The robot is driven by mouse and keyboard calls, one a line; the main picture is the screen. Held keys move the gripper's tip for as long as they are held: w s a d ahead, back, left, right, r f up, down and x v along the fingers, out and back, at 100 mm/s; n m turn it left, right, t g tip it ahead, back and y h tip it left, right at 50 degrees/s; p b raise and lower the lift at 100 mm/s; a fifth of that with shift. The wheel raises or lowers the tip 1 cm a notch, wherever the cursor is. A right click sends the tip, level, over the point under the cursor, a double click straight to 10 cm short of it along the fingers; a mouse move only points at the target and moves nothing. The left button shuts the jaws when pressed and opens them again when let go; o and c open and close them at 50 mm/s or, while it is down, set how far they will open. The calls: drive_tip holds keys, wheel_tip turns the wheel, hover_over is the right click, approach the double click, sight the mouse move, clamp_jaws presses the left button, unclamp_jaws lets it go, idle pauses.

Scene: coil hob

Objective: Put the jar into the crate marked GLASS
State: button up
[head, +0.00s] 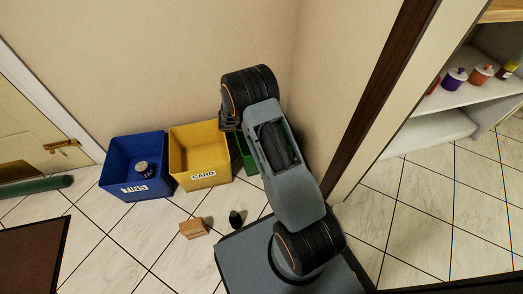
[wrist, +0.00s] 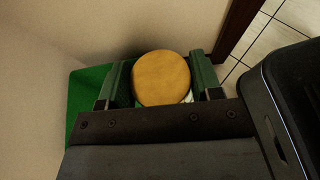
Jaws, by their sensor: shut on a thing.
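In the wrist view the jar shows as a round orange-yellow lid (wrist: 160,77) between the two dark green fingers of my gripper (wrist: 161,84), which is shut on it. The jar's body is mostly hidden below the lid. A green crate (wrist: 86,92) lies beneath the gripper in the wrist view. In the head view only a strip of the green crate (head: 247,160) shows, to the right of the yellow crate and behind my arm. Its label is hidden. In the head view the jar cannot be made out.
A blue crate marked TINS (head: 137,188) holds a tin (head: 143,169). A yellow crate marked CARD (head: 203,177) stands beside it. A small brown box (head: 194,229) and a dark cylinder (head: 235,219) are on the tiled floor. Walls rise close behind the crates.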

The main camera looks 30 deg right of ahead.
drive_tip(key=s+a+f+m+g+y, duration=0.3)
drive_tip(key=s+f+m+g+y, duration=0.2)
drive_tip(key=f+m+g+y, duration=0.7)
drive_tip(key=w+a+f+m+t+y+p, duration=0.15)
drive_tip(key=w+a+m+t+y, duration=0.35)
drive_tip(key=a+m+y, duration=0.6)
drive_tip(key=w+d+m+t+y, duration=0.2)
drive_tip(key=w+m+t+y, duration=0.1)
drive_tip(key=w+m+t, duration=1.35)
drive_tip(key=w+d+f+m+t+h+b, duration=0.3)
drive_tip(key=w+d+m+t+h, duration=0.3)
drive_tip(key=d+m+h, duration=0.4)
wheel_tip(320, 180, down, 11)
drive_tip(key=d+b, duration=0.1)
drive_tip(key=b, duration=0.3)
drive_tip(key=shift+w+d+r+y+b, duration=0.2)
drive_tip(key=shift+d+y+b, duration=0.1)
drive_tip(key=shift+d+b, duration=0.1)
